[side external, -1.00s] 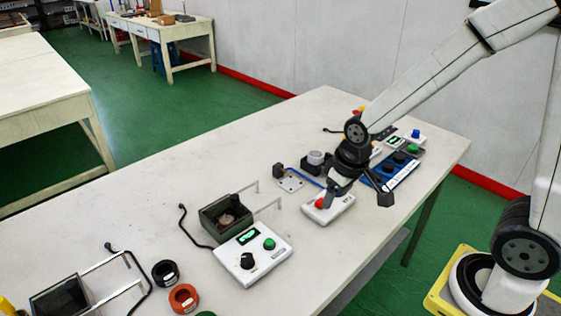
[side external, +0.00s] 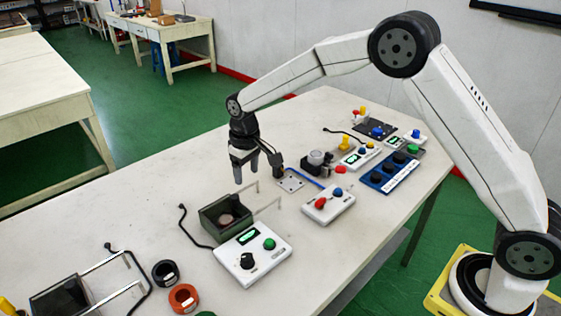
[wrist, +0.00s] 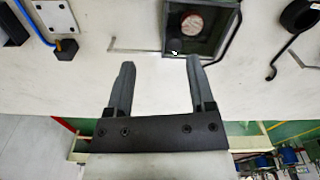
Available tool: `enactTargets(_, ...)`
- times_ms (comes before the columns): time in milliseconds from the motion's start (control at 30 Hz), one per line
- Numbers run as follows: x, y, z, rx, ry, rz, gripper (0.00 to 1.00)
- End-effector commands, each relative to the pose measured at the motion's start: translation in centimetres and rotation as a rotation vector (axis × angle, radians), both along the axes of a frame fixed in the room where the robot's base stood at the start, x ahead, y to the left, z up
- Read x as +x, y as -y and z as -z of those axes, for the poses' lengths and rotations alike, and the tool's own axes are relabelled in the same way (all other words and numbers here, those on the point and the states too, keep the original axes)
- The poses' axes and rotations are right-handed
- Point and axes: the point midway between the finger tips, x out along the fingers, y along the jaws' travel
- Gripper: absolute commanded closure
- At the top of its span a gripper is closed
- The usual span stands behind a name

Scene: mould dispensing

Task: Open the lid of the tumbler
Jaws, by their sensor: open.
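The dark green box (side external: 212,226) with a round pinkish thing (side external: 225,220) inside seems to be the tumbler; I cannot be sure. In the wrist view the box (wrist: 168,25) is at the top, cut off by the edge, with the round thing (wrist: 191,23) showing. Whether a clear lid covers it I cannot tell. My gripper (side external: 247,177) points down, open and empty, above the table just behind and slightly right of the box. In the wrist view its two fingers (wrist: 160,62) are apart, with the right fingertip close below the box in the picture.
Thin metal brackets (side external: 269,206) stand beside the box. A white control box (side external: 262,262) with a green knob is in front. A second dark box (side external: 58,300) with a metal frame, and rings (side external: 184,298), lie at lower left. The table's back left is clear.

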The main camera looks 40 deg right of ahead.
Motion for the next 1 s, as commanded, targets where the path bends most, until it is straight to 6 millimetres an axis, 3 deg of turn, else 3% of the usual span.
enactTargets(300, 2.8, -2.1, 1.2, -0.005, -0.033, -0.034, 0.30)
enactTargets(667, 3.0, -2.3, 1.5, -0.006, -0.037, -0.037, 0.30)
enactTargets(1000, 2.9, -2.3, 4.4, -0.007, -0.037, -0.036, 0.30)
